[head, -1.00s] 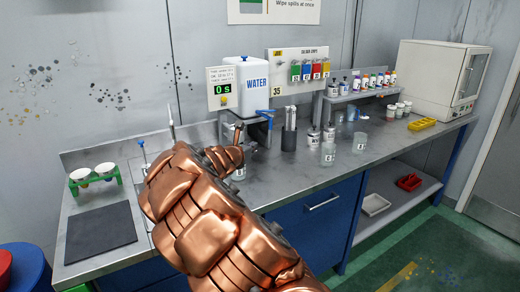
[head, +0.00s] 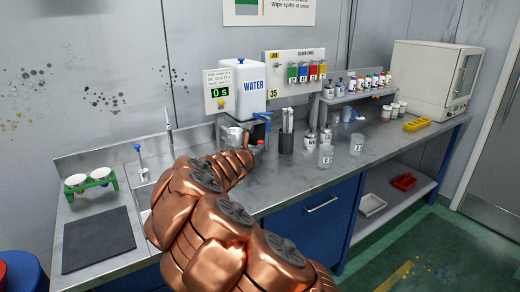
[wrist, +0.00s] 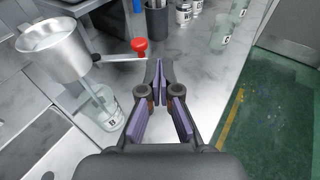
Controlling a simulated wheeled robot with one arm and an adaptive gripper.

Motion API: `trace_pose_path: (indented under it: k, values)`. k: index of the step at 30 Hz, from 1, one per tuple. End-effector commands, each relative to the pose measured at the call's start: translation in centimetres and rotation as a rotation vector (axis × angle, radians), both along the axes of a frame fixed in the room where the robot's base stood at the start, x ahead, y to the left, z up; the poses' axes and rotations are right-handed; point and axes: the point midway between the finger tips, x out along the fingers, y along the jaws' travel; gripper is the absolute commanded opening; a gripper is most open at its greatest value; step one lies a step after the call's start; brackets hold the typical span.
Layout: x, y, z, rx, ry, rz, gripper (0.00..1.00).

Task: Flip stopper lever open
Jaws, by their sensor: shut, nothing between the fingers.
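A metal funnel (wrist: 58,48) with pale contents is at the upper left of the wrist view. A thin lever with a red knob (wrist: 139,45) sticks out from its side to the right. A clear beaker (wrist: 103,108) stands below the funnel, around its stem. My gripper (wrist: 159,68) is shut and empty, its tips just below and right of the red knob in that view; I cannot tell if they touch the lever. In the head view the funnel (head: 234,138) shows beyond my copper arm, which hides the beaker and most of my gripper.
A white water tank (head: 252,88) with a blue tap stands behind the funnel. A dark cup of rods (head: 287,140) and labelled beakers (head: 325,156) stand to the right. A sink with a tap (head: 169,135) and a green rack (head: 92,182) are to the left.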

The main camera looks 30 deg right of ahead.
Motion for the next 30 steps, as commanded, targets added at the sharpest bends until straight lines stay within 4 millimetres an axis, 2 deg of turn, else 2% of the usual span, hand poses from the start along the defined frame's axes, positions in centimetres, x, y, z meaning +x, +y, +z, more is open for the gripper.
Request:
trace_pose_path:
  k: [21, 30]
  values:
    - [-7.7, 4.4, 2.0, 0.000, -0.003, 0.003, 0.00]
    - [-8.8, 4.9, 2.2, 0.000, -0.003, 0.002, 0.00]
